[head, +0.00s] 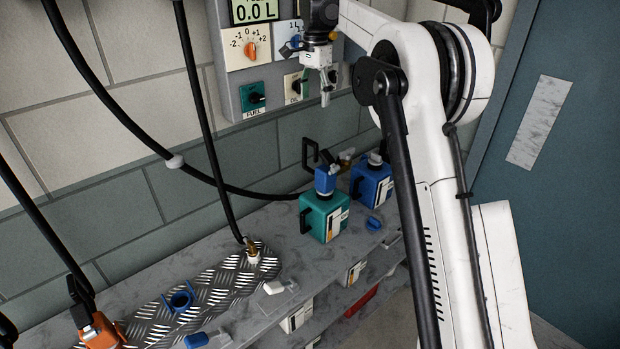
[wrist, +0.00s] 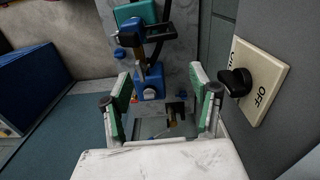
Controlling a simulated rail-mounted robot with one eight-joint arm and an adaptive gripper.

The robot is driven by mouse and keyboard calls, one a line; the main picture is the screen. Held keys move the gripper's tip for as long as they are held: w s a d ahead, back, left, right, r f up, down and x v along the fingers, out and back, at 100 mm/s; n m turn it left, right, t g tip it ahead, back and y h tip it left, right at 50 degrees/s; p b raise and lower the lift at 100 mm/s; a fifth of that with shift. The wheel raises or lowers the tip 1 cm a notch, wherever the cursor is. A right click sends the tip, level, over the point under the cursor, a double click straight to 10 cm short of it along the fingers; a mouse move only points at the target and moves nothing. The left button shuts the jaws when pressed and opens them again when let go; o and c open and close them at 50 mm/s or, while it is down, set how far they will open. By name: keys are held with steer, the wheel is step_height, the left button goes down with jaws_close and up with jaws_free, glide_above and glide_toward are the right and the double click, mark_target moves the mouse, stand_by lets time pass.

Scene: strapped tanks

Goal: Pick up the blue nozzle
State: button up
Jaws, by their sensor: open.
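The blue nozzle (head: 325,181), with a black handle, is at the top of the green tank (head: 315,222) on the shelf. The wrist view shows its blue body (wrist: 131,32) and a brass spout (wrist: 142,68) against the blue tank (wrist: 151,84); I cannot tell whether the spout touches it. My gripper (head: 327,88) is above the tanks, close to the wall panel, and apart from the nozzle. Its green-padded fingers are spread and empty in the wrist view (wrist: 160,78).
The control panel (head: 243,72) is beside my gripper; its black knob (wrist: 235,83) is right of the fingers in the wrist view. A blue cap (head: 374,224) lies near the tanks. A blue ring holder (head: 180,298) and an orange nozzle (head: 101,332) are left. Black hoses hang there.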

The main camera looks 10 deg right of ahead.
steer(key=shift+w+a+f+p, duration=0.15)
steer(key=shift+f+p, duration=0.15)
steer(key=shift+f, duration=2.05)
steer(key=shift+s+a+f+p, duration=0.15)
steer(key=shift+f+p, duration=0.2)
steer(key=shift+f, duration=2.05)
steer(key=shift+w+a+f+p, duration=0.15)
steer(key=shift+f+p, duration=0.15)
steer(key=shift+f, duration=2.05)
jaws_close()
steer(key=shift+r, duration=0.1)
